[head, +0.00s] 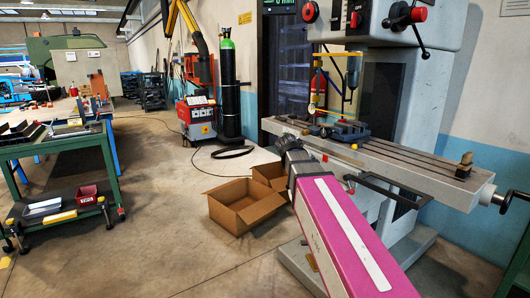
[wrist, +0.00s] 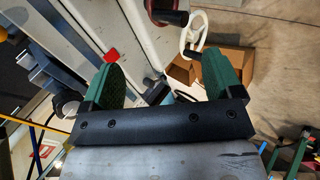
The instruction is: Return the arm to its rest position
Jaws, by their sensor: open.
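My arm is the magenta and white link in the head view, reaching from the lower right toward the milling machine table (head: 400,160). Its dark wrist end is beside the near left end of that table. The fingertips are hidden in the head view. In the wrist view my gripper (wrist: 168,82) shows two green finger pads set wide apart, with nothing between them. Beyond the fingers are the grey machine surface, a white handwheel (wrist: 193,35) and a cardboard box (wrist: 238,62).
Two open cardboard boxes (head: 243,206) stand on the floor left of my arm. A vise (head: 347,131) sits on the machine table. A green workbench (head: 60,150) is at left, and a red welder (head: 197,118) with a black cylinder stands behind.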

